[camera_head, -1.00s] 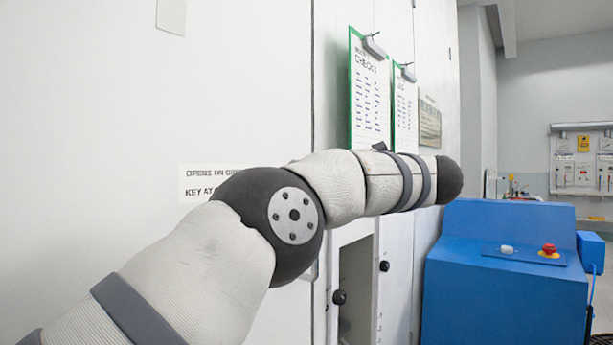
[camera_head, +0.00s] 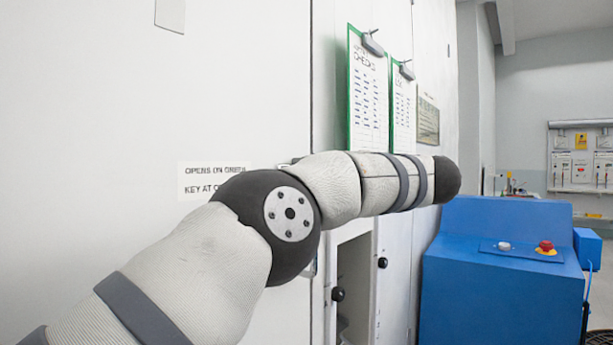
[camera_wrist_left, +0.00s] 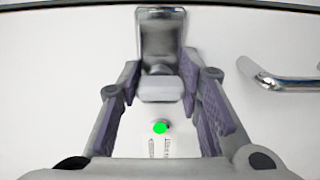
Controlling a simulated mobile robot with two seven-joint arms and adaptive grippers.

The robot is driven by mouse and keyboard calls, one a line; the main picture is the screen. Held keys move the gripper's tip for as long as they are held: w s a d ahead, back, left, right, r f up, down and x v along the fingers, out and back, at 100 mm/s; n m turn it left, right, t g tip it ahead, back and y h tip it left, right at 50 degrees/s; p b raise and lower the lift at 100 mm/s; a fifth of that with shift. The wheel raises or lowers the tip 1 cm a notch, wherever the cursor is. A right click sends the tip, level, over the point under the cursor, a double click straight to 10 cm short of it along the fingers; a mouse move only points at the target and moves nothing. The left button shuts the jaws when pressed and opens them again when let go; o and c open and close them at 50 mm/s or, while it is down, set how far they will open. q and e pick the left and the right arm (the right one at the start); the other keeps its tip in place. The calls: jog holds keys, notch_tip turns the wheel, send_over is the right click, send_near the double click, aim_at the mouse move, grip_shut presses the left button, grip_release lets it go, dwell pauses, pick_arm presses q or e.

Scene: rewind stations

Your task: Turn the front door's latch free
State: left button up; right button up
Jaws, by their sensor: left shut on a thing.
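The front door (camera_head: 120,90) is a large white panel at left in the head view. In the left wrist view, the latch (camera_wrist_left: 160,90) is a pale grey block below a shiny metal plate on the white surface. My left gripper (camera_wrist_left: 160,80) has its purple-padded fingers on either side of the latch and is shut on it. A round green light (camera_wrist_left: 160,128) glows just below, above a small printed label. My left arm crosses the head view, and its gripper is hidden there. My right gripper is not in view.
A curved metal handle (camera_wrist_left: 283,82) is right of the gripper. A sign (camera_head: 212,182) reads "OPENS ON GREEN". Clipboards (camera_head: 368,95) hang further along. A small compartment (camera_head: 355,285) is below my arm. A blue console (camera_head: 500,275) with a red button stands at right.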

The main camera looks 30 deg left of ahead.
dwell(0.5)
pick_arm(q)
jog(key=o, duration=1.2)
jog(key=shift+c, duration=0.2)
jog(key=d, duration=0.7)
jog(key=shift+s+d, duration=0.25)
jog(key=shift+s, duration=0.05)
